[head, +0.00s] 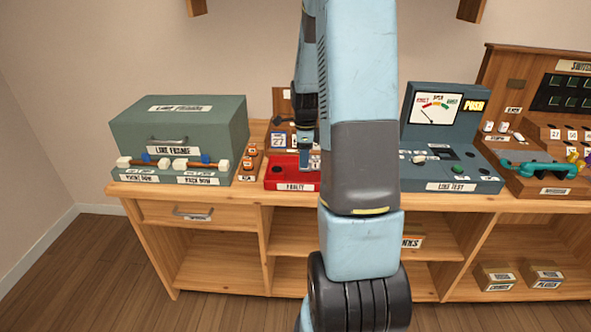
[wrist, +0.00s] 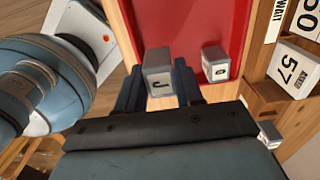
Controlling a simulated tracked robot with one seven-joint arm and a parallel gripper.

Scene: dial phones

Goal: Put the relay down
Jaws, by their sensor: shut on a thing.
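My gripper (wrist: 158,88) is shut on a small grey block-shaped relay (wrist: 157,66) marked with a letter like J. In the wrist view the relay overlaps the red FAULTY tray (wrist: 190,22), near one side of it. I cannot tell whether it touches the tray floor. A second grey relay (wrist: 215,64) stands in the tray, apart from the held one. In the head view my gripper (head: 309,163) is over the red tray (head: 275,178), and my arm hides part of the bench.
The LINE FRAME case (head: 180,125) stands on the bench to the left. The LINE TEST unit (head: 455,180) is to the right, with a teal handset (head: 540,169) beyond it. Numbered tags (wrist: 290,68) sit beside the tray in the wrist view.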

